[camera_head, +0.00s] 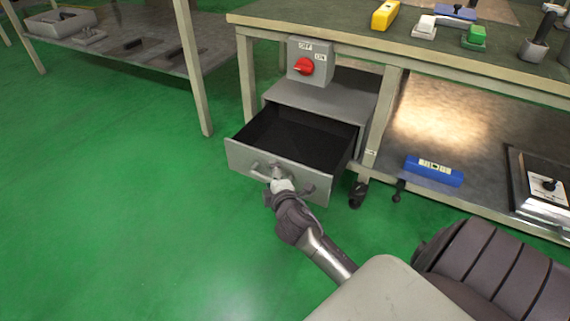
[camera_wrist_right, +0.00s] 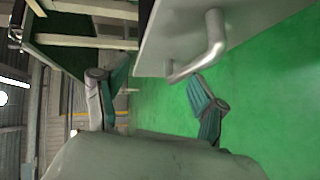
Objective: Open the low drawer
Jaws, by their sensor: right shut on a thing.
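The low drawer (camera_head: 238,154) is a grey metal drawer in a cabinet (camera_head: 322,97) under the workbench. It is pulled well out, and its dark inside looks empty. Its bar handle (camera_head: 261,170) runs across the front panel; in the right wrist view the handle (camera_wrist_right: 212,48) is a bent metal bar on the panel. My right gripper (camera_head: 281,184) is at the handle in front of the drawer, shut on it. In the right wrist view the fingers of the gripper (camera_wrist_right: 160,80) stand on either side of the handle's end. My left gripper is not in view.
A grey switch box (camera_head: 316,72) with a red knob is above the cabinet. The workbench (camera_head: 300,27) bears several tools. A blue level-like tool (camera_head: 434,171) lies on the lower shelf at right. Green floor (camera_head: 110,220) is clear to the left and in front.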

